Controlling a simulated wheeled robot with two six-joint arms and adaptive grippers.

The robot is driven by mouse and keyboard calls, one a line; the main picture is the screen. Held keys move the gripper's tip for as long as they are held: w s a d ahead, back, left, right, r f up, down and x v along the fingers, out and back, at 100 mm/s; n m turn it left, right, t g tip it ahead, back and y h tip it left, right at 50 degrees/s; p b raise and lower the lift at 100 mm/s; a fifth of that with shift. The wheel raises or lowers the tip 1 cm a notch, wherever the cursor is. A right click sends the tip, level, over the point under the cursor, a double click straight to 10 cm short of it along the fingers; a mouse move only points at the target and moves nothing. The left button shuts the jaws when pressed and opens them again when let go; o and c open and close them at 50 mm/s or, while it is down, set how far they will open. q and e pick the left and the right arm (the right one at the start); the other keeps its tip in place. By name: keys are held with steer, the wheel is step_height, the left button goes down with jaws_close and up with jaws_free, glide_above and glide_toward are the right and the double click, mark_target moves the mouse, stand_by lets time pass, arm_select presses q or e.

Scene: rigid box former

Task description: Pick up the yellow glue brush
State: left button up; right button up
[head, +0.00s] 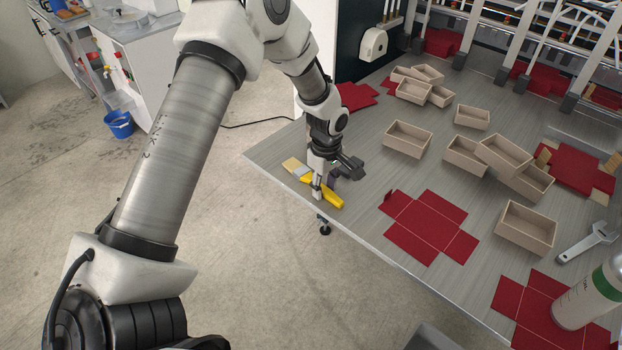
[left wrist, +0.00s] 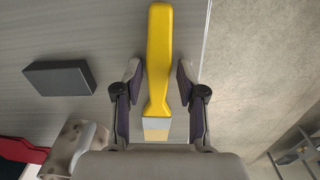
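The yellow glue brush (head: 330,195) lies flat on the grey table near its left edge, with its pale bristle end (head: 291,165) towards the upper left in the head view. My left gripper (head: 318,190) is low over it, pointing down. In the left wrist view the brush's yellow handle (left wrist: 158,45) runs between the two fingers of the open left gripper (left wrist: 158,72). A gap shows on each side of the handle. My right gripper is not in view.
A dark grey block (left wrist: 60,78) lies beside the brush. Red cut sheets (head: 430,225) and several open wooden-toned boxes (head: 408,139) cover the table further right. A bottle (head: 590,295) stands at the lower right. The table's edge is close to the brush.

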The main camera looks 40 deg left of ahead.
arm_select(q)
steer(key=shift+s, duration=0.1)
jaws_close()
